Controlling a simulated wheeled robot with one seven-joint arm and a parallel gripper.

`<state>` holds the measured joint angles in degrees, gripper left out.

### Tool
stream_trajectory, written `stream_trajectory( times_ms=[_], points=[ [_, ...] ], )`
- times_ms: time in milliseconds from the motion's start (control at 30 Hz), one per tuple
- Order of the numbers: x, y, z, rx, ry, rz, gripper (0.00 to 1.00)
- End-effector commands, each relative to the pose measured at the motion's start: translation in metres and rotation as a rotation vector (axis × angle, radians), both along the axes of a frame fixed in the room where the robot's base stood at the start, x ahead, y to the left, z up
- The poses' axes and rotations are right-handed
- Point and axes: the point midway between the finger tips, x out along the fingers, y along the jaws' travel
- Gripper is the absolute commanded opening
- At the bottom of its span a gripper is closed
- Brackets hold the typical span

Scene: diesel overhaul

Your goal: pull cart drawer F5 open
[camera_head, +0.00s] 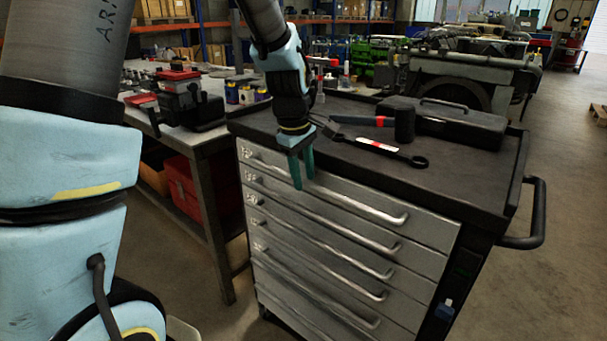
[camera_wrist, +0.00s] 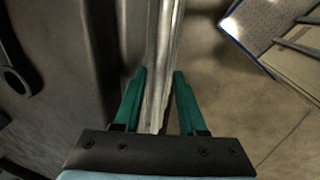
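The grey tool cart (camera_head: 470,185) has a stack of silver drawers with long bar handles. Small marks sit at the drawers' left ends, but I cannot read them, so I cannot tell which is F5. My gripper (camera_head: 303,183) points down at the upper front of the cart, by the top drawer handle (camera_head: 365,206), left of its middle. In the wrist view, my gripper's (camera_wrist: 160,74) two green fingers stand apart on either side of a pale metal strip (camera_wrist: 158,100). I cannot tell if they touch it. All drawers look closed.
On the cart top lie a mallet (camera_head: 404,122), a wrench (camera_head: 382,151) and a black toolbox (camera_head: 455,124). A side handle (camera_head: 538,215) sticks out right. A workbench (camera_head: 215,140) with a vise stands left. The floor right of the cart is clear.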

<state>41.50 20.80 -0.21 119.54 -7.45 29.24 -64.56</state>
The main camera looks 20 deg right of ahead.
Motion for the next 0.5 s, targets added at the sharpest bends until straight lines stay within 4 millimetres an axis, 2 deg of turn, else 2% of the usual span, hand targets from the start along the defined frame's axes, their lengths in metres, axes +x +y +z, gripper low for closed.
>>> stream_trajectory(
  times_ms=[33,333,500],
  points=[
    [0.0000,-0.0001,0.0001,0.000,0.000,0.000,0.33],
    [0.0000,0.0000,0.0003,0.000,0.000,0.000,0.00],
    [0.0000,0.0000,0.0003,0.000,0.000,0.000,0.00]
  ],
)
